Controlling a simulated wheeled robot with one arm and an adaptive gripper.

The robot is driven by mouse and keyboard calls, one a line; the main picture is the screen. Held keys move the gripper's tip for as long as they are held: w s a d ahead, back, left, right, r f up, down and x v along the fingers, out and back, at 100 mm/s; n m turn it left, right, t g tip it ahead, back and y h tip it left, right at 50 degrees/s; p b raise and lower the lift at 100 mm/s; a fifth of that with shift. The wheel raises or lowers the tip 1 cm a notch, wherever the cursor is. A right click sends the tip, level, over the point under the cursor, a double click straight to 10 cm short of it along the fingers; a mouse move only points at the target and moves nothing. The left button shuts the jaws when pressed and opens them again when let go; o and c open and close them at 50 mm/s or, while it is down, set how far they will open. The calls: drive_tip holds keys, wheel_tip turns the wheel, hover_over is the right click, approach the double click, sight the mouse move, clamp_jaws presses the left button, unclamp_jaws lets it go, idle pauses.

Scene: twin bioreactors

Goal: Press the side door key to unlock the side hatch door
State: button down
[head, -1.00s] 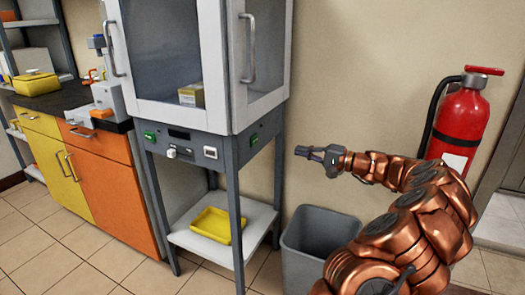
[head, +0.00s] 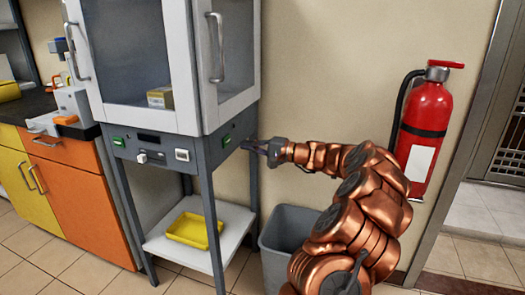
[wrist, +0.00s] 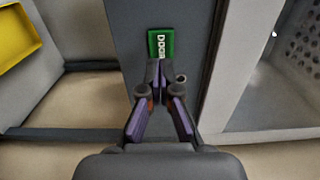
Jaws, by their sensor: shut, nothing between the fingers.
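The side door key (head: 226,139) is a small green block on the grey side panel under the cabinet. In the wrist view the key (wrist: 154,45) is a green rectangle lettered "DOOR". My gripper (head: 247,146) is just right of that panel, pointing at it. In the wrist view my gripper's fingertips (wrist: 157,68) are together and empty, overlapping the key's lower edge; whether they touch it I cannot tell. The side hatch door (head: 236,65) is above, white-framed with a dark pane and a vertical handle (head: 216,47). It looks shut.
The front panel has another green key (head: 118,141) and a white square button (head: 182,155). A yellow tray (head: 193,230) lies on the lower shelf. A grey bin (head: 286,237) stands below my arm. A fire extinguisher (head: 428,125) hangs on the wall at right.

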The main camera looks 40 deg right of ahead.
sight(228, 142)
drive_tip(key=shift+b+x, duration=0.45)
drive_tip(key=shift+x, duration=1.95)
